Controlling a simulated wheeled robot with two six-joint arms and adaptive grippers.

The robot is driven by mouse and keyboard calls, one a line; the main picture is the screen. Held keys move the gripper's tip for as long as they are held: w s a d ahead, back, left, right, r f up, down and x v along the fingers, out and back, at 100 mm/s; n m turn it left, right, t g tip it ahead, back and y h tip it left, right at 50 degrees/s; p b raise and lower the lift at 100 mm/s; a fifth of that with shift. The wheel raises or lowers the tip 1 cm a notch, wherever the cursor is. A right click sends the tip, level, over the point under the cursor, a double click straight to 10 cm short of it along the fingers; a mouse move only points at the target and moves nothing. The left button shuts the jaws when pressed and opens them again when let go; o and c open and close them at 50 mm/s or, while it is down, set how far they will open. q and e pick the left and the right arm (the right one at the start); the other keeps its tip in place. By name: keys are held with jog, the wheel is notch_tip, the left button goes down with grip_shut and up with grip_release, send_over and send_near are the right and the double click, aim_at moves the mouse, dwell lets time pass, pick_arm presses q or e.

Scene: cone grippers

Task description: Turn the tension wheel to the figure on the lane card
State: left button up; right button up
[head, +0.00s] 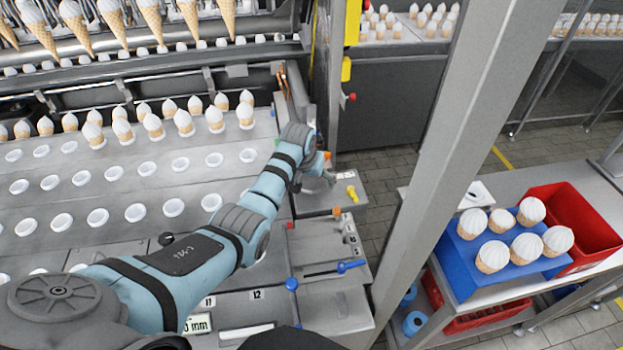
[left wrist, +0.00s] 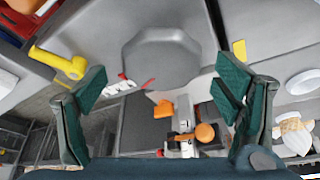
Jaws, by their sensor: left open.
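The tension wheel looks to be the grey eight-sided knob (left wrist: 162,57) in the left wrist view. A red pointer (left wrist: 135,82) and a small white marked scale (left wrist: 118,88) lie beside it; its figures are too small to read. My left gripper (head: 322,172) is over the machine's right end in the head view. In the left wrist view its green fingers (left wrist: 162,88) are open, one on each side of the knob, with nothing between them held. In the head view the gripper mostly hides the knob. A card (head: 197,324) ending in "0 mm" is partly covered by my left arm.
A yellow handle (head: 352,193) stands close to the gripper; it also shows in the left wrist view (left wrist: 60,63). Blue-knobbed levers (head: 350,267) are nearer. A grey post (head: 440,165) stands right. Beyond it are a blue cone tray (head: 460,270) and a red crate (head: 590,215).

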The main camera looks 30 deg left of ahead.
pick_arm(q)
jog(key=shift+w+f, duration=0.35)
jog(key=shift+a, duration=0.1)
jog(key=shift+s, duration=0.3)
jog(key=shift+s+r, duration=0.3)
jog(key=shift+s, duration=0.1)
jog(key=shift+c, duration=1.1)
jog(key=c, duration=0.4)
jog(key=shift+w, duration=0.1)
jog(key=c, duration=0.5)
jog(key=shift+c, duration=0.2)
pick_arm(e)
jog(key=shift+r, duration=0.1)
